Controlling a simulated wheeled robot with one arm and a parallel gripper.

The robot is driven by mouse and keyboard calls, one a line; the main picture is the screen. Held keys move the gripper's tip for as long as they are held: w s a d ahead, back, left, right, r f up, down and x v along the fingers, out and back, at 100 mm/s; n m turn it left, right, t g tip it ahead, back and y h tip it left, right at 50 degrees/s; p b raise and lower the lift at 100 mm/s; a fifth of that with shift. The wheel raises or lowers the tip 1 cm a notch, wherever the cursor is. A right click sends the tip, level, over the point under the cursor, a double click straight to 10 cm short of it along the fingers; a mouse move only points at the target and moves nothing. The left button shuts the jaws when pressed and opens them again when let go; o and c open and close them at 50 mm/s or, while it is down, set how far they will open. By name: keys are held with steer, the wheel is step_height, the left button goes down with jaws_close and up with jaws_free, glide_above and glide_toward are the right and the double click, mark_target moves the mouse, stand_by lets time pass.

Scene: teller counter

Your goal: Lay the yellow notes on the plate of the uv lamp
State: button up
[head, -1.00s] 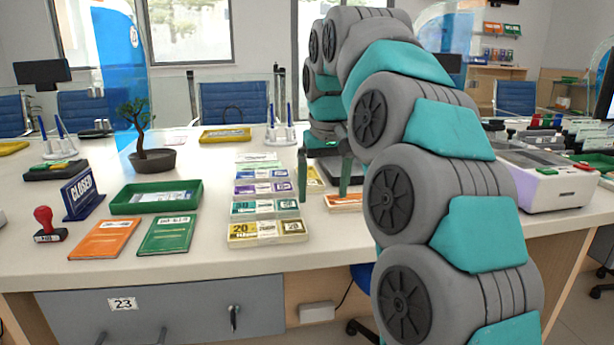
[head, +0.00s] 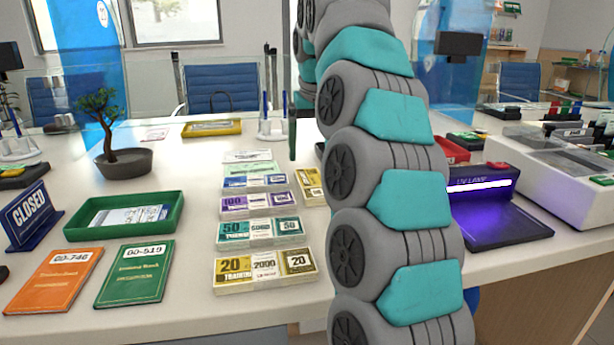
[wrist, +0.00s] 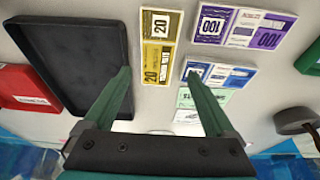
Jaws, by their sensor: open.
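Yellow notes (wrist: 158,42) marked 20 lie flat on the counter in the wrist view, just beyond and between my fingertips. In the head view these notes (head: 312,187) are partly hidden behind my arm. A second yellow bundle (head: 265,271) marked 20 lies at the front of the row of notes. The uv lamp (head: 482,184) stands right of my arm, lit violet, its dark plate (head: 508,227) bare where visible. My gripper (wrist: 158,76) is open with nothing between its fingers; in the head view only one green finger shows beside the arm.
A black tray (wrist: 75,55) lies left of the yellow notes in the wrist view, close to my left finger. Purple (head: 256,206), blue and teal (head: 262,233) bundles stand nearby. A green tray (head: 80,218) and a plant (head: 122,165) are farther left. A grey machine (head: 560,170) stands right of the lamp.

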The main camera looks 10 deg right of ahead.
mark_target(312, 181)
steer(key=shift+w+f, duration=0.15)
steer(key=shift+w, duration=0.25)
steer(key=shift+w+f, duration=0.1)
steer(key=shift+f, duration=0.2)
steer(key=shift+b+x, duration=0.4)
steer(key=shift+x, duration=0.45)
steer(key=shift+d+f, duration=0.15)
steer(key=shift+f, duration=0.9)
steer(key=shift+s+x, duration=0.2)
steer(key=shift+x, duration=1.4)
steer(key=c, duration=1.4)
steer(key=shift+o, duration=0.2)
steer(key=shift+r, duration=0.2)
